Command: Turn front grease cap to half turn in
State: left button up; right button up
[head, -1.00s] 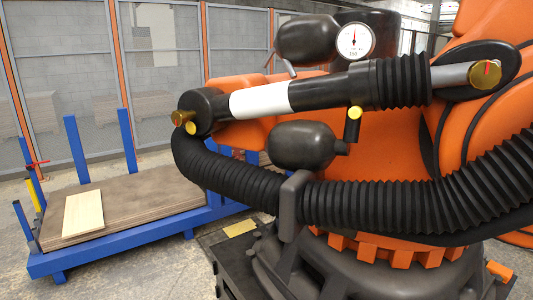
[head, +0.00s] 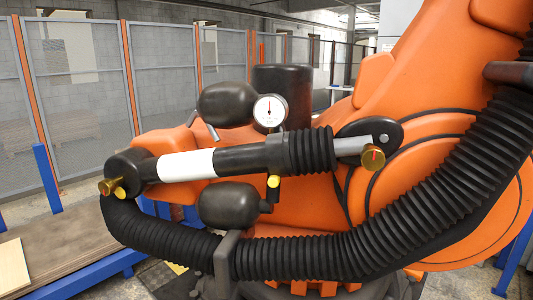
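Two brass caps show in the head view on a large orange machine. One brass cap (head: 373,157), with a red mark on its face, sits by the rod's right end. The other brass cap (head: 107,187) is at the black left end of the cylinder (head: 187,165). I cannot tell from the picture which is the front grease cap, nor how far either is turned. Neither of my grippers is in view.
A thick black ribbed hose (head: 330,258) curves below the cylinder and up the right side. A round white gauge (head: 270,110) is above it. A blue-framed platform with a pale board (head: 12,268) is at lower left. Mesh fence panels (head: 85,95) stand behind.

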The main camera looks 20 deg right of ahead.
aim_at(372, 158)
jog(key=l+z, duration=0.15)
jog(key=z, duration=0.3)
jog(key=l+z, duration=0.15)
jog(key=z, duration=0.25)
jog(key=k+l, duration=0.05)
